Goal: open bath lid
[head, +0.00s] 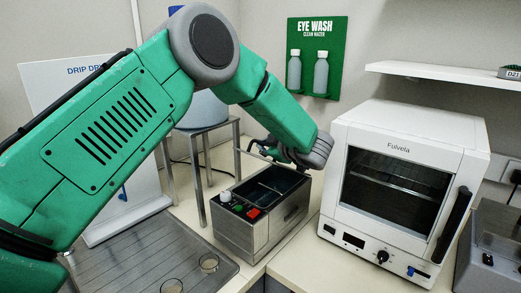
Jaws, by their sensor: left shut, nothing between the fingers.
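The bath (280,222) is a metal box on the bench, with a white knob, a green button and a red switch on its front top edge. Its top shows a dark interior, so it looks open at least in part. A thin pale edge runs above its far side, perhaps the raised lid; my gripper partly hides it and I cannot tell its angle. My left gripper (268,152) is shut and empty, over the far rim of the bath. I cannot tell whether it touches the lid. My right gripper is out of view.
A white oven (400,130) stands close to the right of the bath. A grey ribbed tray (130,262) with two glass rings lies at the front left. A metal stand (200,180) is behind left. A wall shelf (440,75) and a grey device (490,250) are at the right.

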